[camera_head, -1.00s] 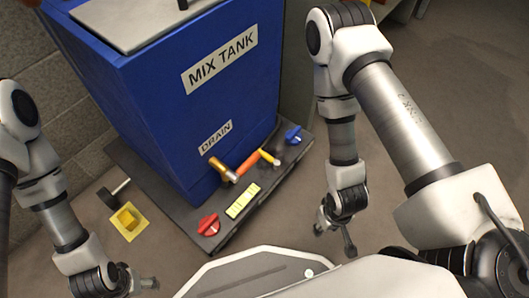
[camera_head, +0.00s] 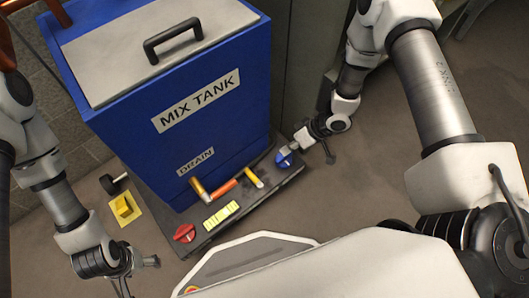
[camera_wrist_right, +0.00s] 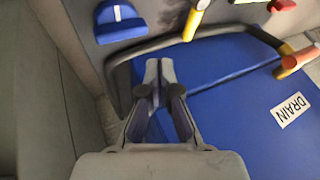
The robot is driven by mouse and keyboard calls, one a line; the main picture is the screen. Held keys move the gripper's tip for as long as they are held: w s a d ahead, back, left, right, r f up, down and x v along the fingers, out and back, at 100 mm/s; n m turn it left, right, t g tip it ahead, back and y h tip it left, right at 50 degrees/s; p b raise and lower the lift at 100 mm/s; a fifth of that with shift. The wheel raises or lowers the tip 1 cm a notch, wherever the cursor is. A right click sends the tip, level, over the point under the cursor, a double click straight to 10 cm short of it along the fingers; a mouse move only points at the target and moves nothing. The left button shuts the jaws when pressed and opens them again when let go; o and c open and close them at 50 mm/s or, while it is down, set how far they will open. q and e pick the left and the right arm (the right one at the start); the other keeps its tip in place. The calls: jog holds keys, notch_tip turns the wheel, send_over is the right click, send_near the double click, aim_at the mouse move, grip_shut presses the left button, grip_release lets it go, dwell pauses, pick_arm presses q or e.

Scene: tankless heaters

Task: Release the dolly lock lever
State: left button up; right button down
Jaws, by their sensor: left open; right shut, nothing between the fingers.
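A dark dolly base (camera_head: 200,246) carries the blue tank (camera_head: 140,140). A blue lever (camera_head: 284,157) sits at its right corner and a red lever (camera_head: 184,233) near its front corner. No lever is labelled as the lock in what I can read. My right gripper (camera_head: 312,150) is beside the blue lever in the head view. In the right wrist view my right gripper (camera_wrist_right: 163,70) is shut and empty, with the blue lever (camera_wrist_right: 118,24) just beyond and left of its tips; contact is not visible. My left gripper (camera_head: 138,274) is open, left of the dolly.
An orange drain handle (camera_head: 222,187) and a yellow lever (camera_head: 254,178) stick out at the tank's front. A yellow-green label (camera_head: 220,215) lies on the base. A yellow knob on a plate (camera_head: 122,207) is at left. Floor is free at right.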

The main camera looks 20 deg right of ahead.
aim_at(252, 176)
jog(key=b+x, duration=0.5)
jog(key=x, duration=0.5)
jog(key=shift+a+f+b, duration=0.1)
jog(key=shift+a+b, duration=0.1)
jog(key=shift+b, duration=0.15)
jog(key=a, duration=0.1)
jog(key=s+a, duration=0.1)
jog(key=shift+a+b, duration=0.25)
jog(key=shift+b, duration=0.15)
jog(key=shift+s+a, duration=0.25)
jog(key=shift+a, duration=0.2)
